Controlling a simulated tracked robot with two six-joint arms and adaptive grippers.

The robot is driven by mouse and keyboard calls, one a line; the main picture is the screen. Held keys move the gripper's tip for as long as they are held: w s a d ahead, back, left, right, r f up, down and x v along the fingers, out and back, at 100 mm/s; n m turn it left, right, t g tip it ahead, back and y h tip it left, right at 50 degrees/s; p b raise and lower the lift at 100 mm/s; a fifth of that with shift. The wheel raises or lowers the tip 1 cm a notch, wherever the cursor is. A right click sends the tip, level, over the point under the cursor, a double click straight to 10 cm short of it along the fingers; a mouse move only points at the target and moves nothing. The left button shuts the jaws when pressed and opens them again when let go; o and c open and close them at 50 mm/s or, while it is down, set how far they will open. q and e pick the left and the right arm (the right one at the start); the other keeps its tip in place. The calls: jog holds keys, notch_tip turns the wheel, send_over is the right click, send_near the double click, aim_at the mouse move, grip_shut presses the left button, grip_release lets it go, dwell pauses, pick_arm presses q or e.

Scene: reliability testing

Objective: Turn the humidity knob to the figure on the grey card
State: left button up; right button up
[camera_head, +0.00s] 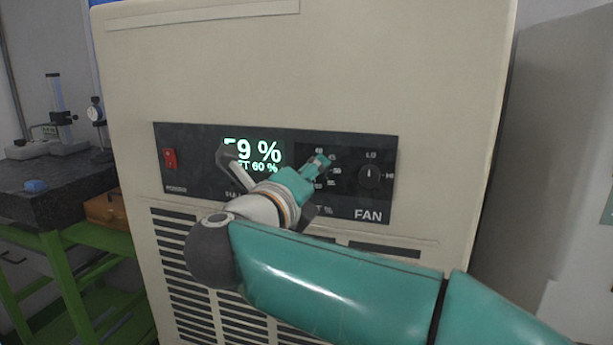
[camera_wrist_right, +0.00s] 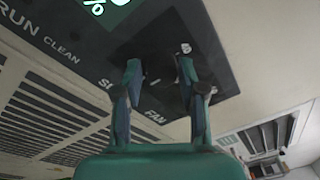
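The humidity knob, on the black control panel (camera_head: 200,190), is mostly hidden behind my right gripper in the head view; a few scale figures (camera_head: 337,170) show around it. The display (camera_head: 258,152) reads 59 %, its first digit partly covered, with a set line of 60 %. My right gripper (camera_head: 319,161) is at the panel over the scale. In the right wrist view its fingers (camera_wrist_right: 159,70) stand apart on either side of a dark area with a small pale mark; whether they touch the knob cannot be told. I see no grey card. My left gripper is not in view.
The fan knob (camera_head: 370,176), marked LO and HI, is just right of my gripper. A red power switch (camera_head: 170,158) is at the panel's left. Vent slots (camera_head: 185,275) lie below. A green bench (camera_head: 70,275) with gauges stands at left.

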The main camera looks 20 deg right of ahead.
jog(key=c, duration=0.5)
jog(key=shift+a, duration=0.2)
grip_shut()
jog(key=shift+d, duration=0.1)
jog(key=shift+f+n, duration=0.1)
jog(key=shift+n, duration=0.3)
jog(key=shift+d+f+n+t+p, duration=0.2)
jog(key=shift+n+p, duration=0.5)
jog(key=shift+n, duration=1.4)
jog(key=shift+a+n+t+p, duration=0.1)
jog(key=shift+n+t+p, duration=0.4)
jog(key=shift+n, duration=1.6)
